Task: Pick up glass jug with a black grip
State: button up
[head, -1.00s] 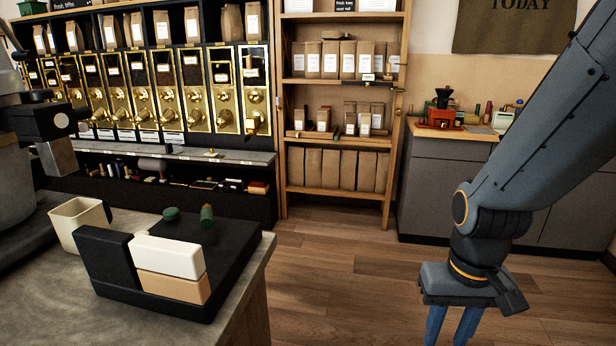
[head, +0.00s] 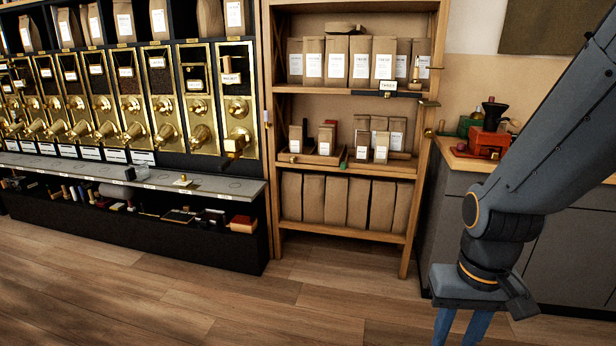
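I cannot make out a glass jug with a black grip for certain. A small, clear-looking object with a dark part (head: 134,173) stands on the grey ledge below the brass dispensers. It is too small to tell whether it is the jug. My gripper (head: 461,334) hangs at the bottom right, in front of the grey cabinet and over the floor, far from that ledge. Its two blue fingers are apart with floor showing between them. Their tips are cut off by the picture's lower edge. Nothing shows between the visible parts of the fingers.
Gravity bins with brass fronts (head: 163,100) line the left wall above the grey ledge (head: 225,187). A wooden shelf (head: 273,225) with paper bags stands in the middle. A grey cabinet (head: 575,262) with a red grinder (head: 488,141) is at right. The wooden floor (head: 230,305) in front is clear.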

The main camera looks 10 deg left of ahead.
aim_at(139, 171)
jog(key=i, duration=1.8)
jog(key=u, duration=2.65)
jog(key=i, duration=1.8)
jog(key=z, duration=1.35)
